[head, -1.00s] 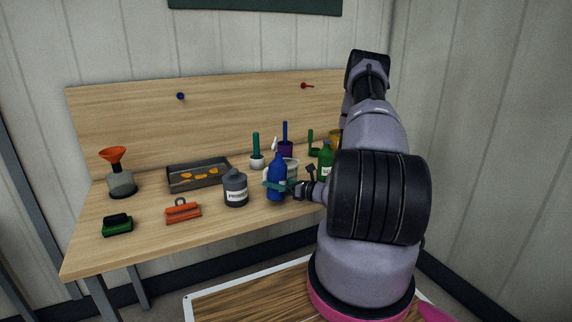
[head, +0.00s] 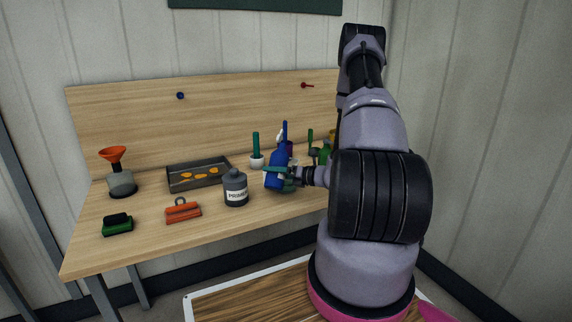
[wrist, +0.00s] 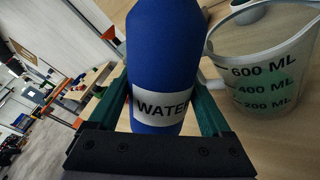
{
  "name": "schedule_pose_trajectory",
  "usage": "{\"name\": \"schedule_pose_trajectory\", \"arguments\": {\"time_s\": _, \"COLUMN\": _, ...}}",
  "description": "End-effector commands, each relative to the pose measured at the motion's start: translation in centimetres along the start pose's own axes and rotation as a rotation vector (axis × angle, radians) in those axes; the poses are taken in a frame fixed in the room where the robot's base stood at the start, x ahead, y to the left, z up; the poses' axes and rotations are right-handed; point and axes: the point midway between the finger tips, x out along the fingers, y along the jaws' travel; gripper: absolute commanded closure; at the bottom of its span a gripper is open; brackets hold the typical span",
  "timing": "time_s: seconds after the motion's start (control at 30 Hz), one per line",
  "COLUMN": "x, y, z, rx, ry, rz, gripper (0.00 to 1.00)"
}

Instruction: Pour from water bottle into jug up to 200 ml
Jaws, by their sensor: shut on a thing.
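The water bottle is blue with a white WATER label. It shows in the head view (head: 275,170) and close up in the wrist view (wrist: 160,45). My gripper (head: 281,177) is shut on its body, with green fingers either side of it in the wrist view (wrist: 163,95). The bottle is raised off the bench, its white top leaning right. The clear jug (wrist: 265,65), marked 200, 400 and 600 ML, stands on the bench right of the bottle in the wrist view. My gripper and the bottle mostly hide it in the head view. I see no clear liquid level in it.
A grey primer bottle (head: 236,188) stands close left of the water bottle. Several tools and a green bottle (head: 325,154) stand behind my arm.

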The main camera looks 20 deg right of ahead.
Motion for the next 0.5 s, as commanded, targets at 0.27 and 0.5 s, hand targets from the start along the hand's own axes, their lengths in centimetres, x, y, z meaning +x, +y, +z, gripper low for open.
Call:
{"name": "schedule_pose_trajectory", "arguments": {"time_s": 0.27, "x": 0.00, "y": 0.08, "z": -0.07, "rx": 0.025, "ry": 0.005, "rz": 0.001, "gripper": 1.00}}
{"name": "schedule_pose_trajectory", "arguments": {"time_s": 0.5, "x": 0.00, "y": 0.14, "z": -0.16, "rx": 0.050, "ry": 0.011, "rz": 0.001, "gripper": 1.00}}
